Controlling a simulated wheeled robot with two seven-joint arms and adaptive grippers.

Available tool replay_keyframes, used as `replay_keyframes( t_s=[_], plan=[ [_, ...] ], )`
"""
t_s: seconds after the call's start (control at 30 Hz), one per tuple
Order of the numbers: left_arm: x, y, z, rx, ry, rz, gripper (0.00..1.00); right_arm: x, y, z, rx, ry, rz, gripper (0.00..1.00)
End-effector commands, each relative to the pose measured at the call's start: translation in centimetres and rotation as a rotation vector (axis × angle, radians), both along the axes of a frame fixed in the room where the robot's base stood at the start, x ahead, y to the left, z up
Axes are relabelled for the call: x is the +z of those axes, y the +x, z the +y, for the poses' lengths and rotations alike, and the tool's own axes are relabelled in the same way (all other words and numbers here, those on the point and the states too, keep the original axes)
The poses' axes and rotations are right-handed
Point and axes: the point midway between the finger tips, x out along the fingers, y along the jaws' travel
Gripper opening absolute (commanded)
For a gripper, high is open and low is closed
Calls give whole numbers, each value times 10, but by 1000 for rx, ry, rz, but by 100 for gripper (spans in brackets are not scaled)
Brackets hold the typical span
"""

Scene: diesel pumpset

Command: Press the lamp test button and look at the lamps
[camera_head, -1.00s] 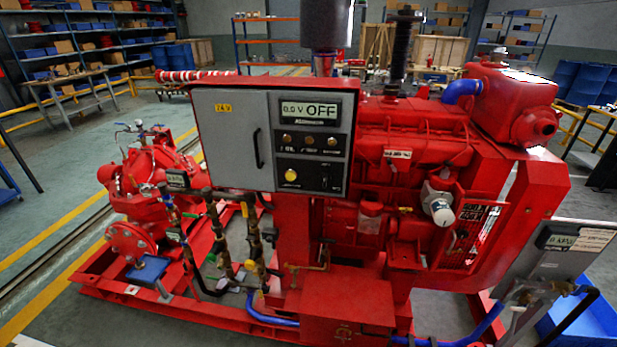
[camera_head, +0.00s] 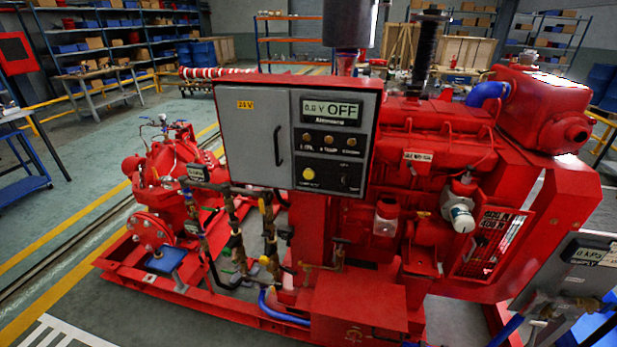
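The grey control panel (camera_head: 247,136) in its red housing faces me above the pumpset. Its display (camera_head: 331,110) reads "0.0 V" and "OFF". Below it is a row of three small lamps (camera_head: 307,137), which look dull amber-brown; I cannot tell that any is lit. A yellow round button (camera_head: 308,174) sits lower left on the black plate, with a label too small to read surely. A dark switch (camera_head: 345,181) is to its right. Nothing touches the panel. Neither of my grippers shows in the head view.
The red diesel engine (camera_head: 440,142) stands right of the panel, and a red pump (camera_head: 165,175) left of it on a red base frame. A grey box with a "0 kPa" display (camera_head: 588,255) is at lower right. Open floor (camera_head: 60,225) lies at left.

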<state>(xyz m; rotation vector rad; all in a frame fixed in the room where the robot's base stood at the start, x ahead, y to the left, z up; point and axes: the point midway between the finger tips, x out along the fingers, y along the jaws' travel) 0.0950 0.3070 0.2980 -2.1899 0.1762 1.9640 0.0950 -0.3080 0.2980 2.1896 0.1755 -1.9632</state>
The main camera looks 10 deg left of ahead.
Motion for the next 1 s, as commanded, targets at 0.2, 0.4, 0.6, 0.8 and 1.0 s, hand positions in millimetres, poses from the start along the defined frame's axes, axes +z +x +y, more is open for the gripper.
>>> replay_keyframes(
  t_s=[0.2, 0.4, 0.6, 0.8, 1.0],
  plan=[
    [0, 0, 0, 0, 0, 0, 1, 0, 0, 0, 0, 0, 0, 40],
    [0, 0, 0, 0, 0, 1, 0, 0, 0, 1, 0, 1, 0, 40],
    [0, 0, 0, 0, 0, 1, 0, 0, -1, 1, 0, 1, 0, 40],
    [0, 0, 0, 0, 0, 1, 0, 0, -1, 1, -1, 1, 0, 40],
    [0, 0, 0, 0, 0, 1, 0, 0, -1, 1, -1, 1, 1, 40]
  ],
)
